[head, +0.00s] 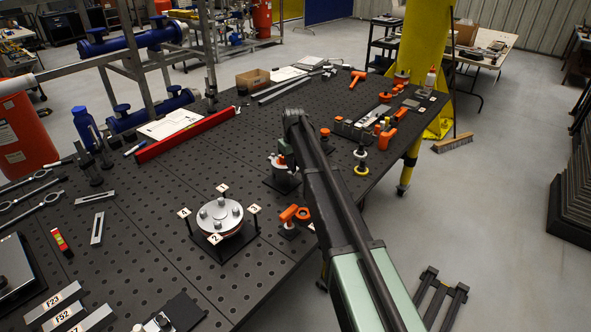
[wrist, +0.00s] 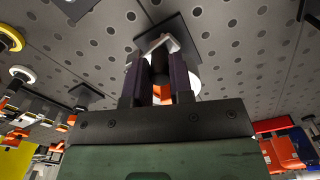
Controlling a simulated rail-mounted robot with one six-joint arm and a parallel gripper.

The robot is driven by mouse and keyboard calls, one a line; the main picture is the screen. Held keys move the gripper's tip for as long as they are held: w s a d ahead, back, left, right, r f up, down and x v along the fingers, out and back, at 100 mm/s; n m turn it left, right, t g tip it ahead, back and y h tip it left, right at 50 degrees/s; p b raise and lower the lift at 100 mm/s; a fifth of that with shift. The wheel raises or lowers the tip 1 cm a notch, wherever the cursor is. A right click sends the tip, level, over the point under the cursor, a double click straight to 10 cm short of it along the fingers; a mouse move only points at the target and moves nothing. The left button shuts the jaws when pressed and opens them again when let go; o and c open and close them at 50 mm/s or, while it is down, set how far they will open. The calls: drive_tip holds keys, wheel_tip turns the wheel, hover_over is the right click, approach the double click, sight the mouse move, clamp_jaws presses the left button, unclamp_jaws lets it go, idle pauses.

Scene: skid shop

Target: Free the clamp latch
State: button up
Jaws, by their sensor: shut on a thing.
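My gripper (wrist: 160,75) is shut between its two dark fingers in the wrist view, on a part of a small fixture that I take to be the clamp latch. An orange part (wrist: 161,95) shows between the fingers. A light round part shows behind them. The fixture stands on a dark square base plate (wrist: 172,33). In the head view, the red and metal fixture (head: 279,163) is on the perforated table beside the end of my arm. My arm hides part of it, and the fingertips are hard to make out there.
A round flange (head: 220,216) with numbered tags stands to the left. An orange-handled clamp (head: 290,214) stands in front, close to my arm. A long red bar (head: 186,137) lies behind left on the black table (head: 140,225).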

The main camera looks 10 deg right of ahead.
drive_tip(key=shift+d, duration=0.1)
drive_tip(key=shift+s+d, duration=0.2)
drive_tip(key=shift+d, duration=0.2)
drive_tip(key=shift+s+d, duration=0.15)
drive_tip(key=shift+d, duration=0.4)
drive_tip(key=shift+d, duration=0.35)
idle(0.4)
